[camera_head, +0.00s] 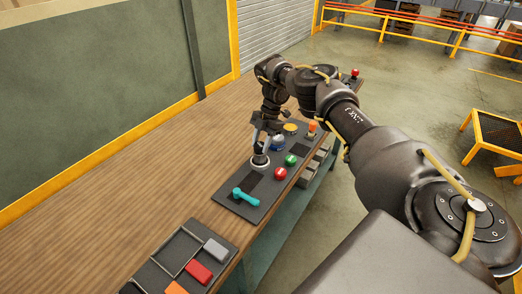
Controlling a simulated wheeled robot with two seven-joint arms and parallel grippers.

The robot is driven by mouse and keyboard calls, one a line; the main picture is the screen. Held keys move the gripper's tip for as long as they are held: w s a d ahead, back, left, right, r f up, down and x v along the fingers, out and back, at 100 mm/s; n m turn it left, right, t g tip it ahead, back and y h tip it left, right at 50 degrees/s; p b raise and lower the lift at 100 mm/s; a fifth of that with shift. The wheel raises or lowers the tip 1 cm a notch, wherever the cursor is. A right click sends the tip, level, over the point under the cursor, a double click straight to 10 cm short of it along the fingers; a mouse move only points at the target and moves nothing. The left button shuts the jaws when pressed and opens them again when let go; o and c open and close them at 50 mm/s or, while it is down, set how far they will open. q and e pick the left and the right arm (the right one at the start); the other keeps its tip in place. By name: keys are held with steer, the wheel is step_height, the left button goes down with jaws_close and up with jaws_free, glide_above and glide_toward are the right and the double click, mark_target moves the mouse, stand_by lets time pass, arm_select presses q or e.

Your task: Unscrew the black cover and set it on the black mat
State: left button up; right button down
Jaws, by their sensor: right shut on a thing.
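My right gripper (260,150) reaches down from my right arm over the grey panel on the bench. It is shut on the black cover (260,161), a small dark round piece with a pale rim on the panel. The fingers partly hide the cover, and I cannot tell how far it is turned. Another dark patch lies just below the cover, beside a teal lever. My left gripper is not in view.
A tray (181,254) with coloured blocks lies nearer. The wooden bench (130,190) is clear at left.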

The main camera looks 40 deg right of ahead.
steer(key=shift+s+a+f+n+g+b, duration=0.15)
steer(key=shift+f+n+g+b, duration=0.1)
steer(key=shift+f+b, duration=0.15)
steer(key=shift+s+a+f+n+g+b, duration=0.15)
steer(key=shift+f+n+b, duration=0.15)
steer(key=shift+b, duration=0.2)
steer(key=shift+r+n, duration=0.35)
steer(key=shift+n, duration=0.2)
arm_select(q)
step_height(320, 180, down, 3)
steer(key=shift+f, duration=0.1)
arm_select(e)
steer(key=shift+d+n+g, duration=0.1)
steer(key=shift+n+g, duration=0.2)
steer(key=c, duration=1.2)
jaws_free()
steer(key=o, duration=0.4)
steer(key=shift+s+d+r, duration=0.15)
steer(key=shift+s+r, duration=0.1)
steer(key=shift+r, duration=0.05)
steer(key=shift+c, duration=0.2)
steer(key=shift+w, duration=0.3)
steer(key=shift+c, duration=0.6)
